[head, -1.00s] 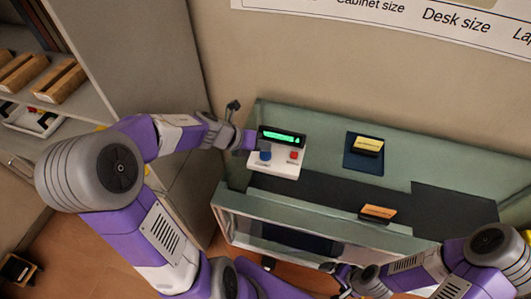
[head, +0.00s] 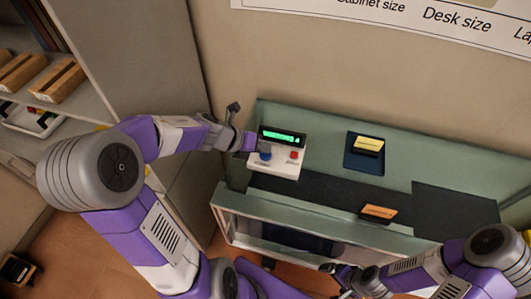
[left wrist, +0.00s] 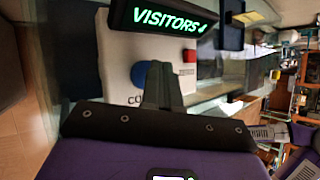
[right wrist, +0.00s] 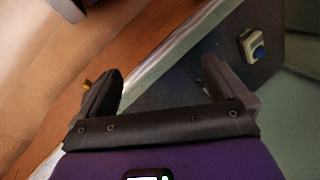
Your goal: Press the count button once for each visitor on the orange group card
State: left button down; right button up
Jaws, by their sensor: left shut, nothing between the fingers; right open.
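The counter box (head: 275,170) is white, with a lit green display (head: 283,137), a blue button (head: 265,154) and a red button (head: 294,155). In the left wrist view the display (left wrist: 165,18) reads "VISITORS" with a partly legible figure. My left gripper (left wrist: 162,72) is shut and empty, its tips over the box beside the blue button (left wrist: 142,73); I cannot tell whether they touch it. The label is partly hidden behind the fingers. The orange card (head: 379,211) stands at the desk's front; its print is too small to read. My right gripper (right wrist: 160,75) is open and empty.
A yellow card (head: 368,145) rests on a dark blue tray (head: 362,160) behind the orange card. Shelves (head: 50,110) stand at the left. Dark mat (head: 325,192) lies bare between.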

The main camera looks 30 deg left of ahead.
aim_at(262, 154)
pick_arm(q)
jog(key=shift+f+b, duration=0.35)
jog(key=shift+f, duration=0.1)
dwell(0.4)
jog(key=shift+r, duration=0.1)
jog(key=shift+r+p, duration=0.8)
jog(key=shift+p, duration=0.2)
notch_tip(262, 154, up, 5)
jog(key=p, duration=0.5)
jog(key=shift+r, duration=0.1)
dwell(2.3)
